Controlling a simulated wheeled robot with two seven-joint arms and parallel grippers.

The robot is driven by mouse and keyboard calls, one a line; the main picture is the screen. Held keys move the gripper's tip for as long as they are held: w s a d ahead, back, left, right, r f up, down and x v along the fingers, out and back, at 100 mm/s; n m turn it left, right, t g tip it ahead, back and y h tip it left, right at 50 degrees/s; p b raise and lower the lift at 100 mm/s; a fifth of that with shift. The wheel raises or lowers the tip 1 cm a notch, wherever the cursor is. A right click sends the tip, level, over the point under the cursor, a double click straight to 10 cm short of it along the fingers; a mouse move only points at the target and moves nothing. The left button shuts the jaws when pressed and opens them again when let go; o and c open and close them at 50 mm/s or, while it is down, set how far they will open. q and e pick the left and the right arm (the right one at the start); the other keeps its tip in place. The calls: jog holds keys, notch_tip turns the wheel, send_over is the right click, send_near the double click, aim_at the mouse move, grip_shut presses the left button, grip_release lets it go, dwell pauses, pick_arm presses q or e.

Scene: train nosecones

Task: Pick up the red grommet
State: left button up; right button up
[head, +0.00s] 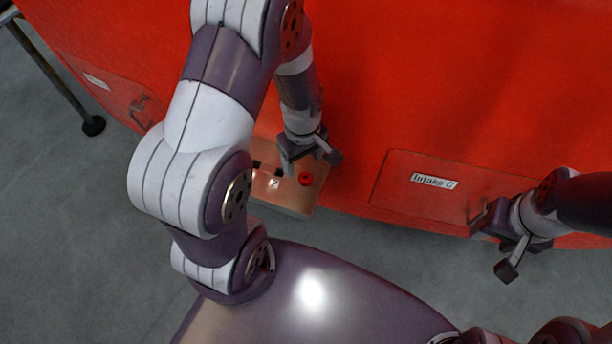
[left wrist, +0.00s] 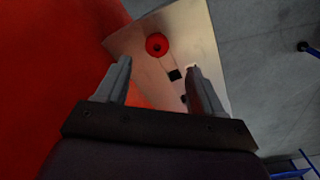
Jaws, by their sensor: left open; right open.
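The red grommet (head: 306,179) is a small round ring with a dark centre, lying on a pale metallic panel (head: 296,200) in front of the red train body. In the left wrist view the grommet (left wrist: 156,44) lies beyond the fingertips, nearer the left finger. My left gripper (head: 312,160) is open and empty, just behind the grommet in the head view and apart from it. It also shows in the left wrist view (left wrist: 155,72). My right gripper (head: 497,252) is open and empty at the right, by the panel labelled Intake C.
The red train body (head: 430,80) fills the back. The Intake C panel (head: 425,188) has a handle near my right gripper. Small dark pieces (left wrist: 175,75) and a pale square (head: 273,183) lie on the metallic panel.

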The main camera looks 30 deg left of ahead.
aim_at(305, 177)
pick_arm(q)
jog(key=shift+w+d+f, duration=0.15)
jog(key=shift+w+f, duration=0.05)
jog(key=shift+f, duration=0.35)
jog(key=shift+w+d+f, duration=0.1)
jog(key=shift+w+f, duration=0.1)
jog(key=shift+f, duration=0.35)
jog(key=f, duration=0.2)
jog(key=f+p, duration=0.1)
jog(key=f, duration=0.1)
jog(key=shift+s, duration=0.4)
jog(key=shift+f, duration=0.35)
jog(key=shift+w, duration=0.25)
jog(key=shift+s, duration=0.1)
jog(key=c, duration=1.1)
pick_arm(e)
jog(key=shift+w+d+r, duration=0.1)
jog(key=shift+w+r, duration=0.05)
jog(key=shift+r, duration=0.55)
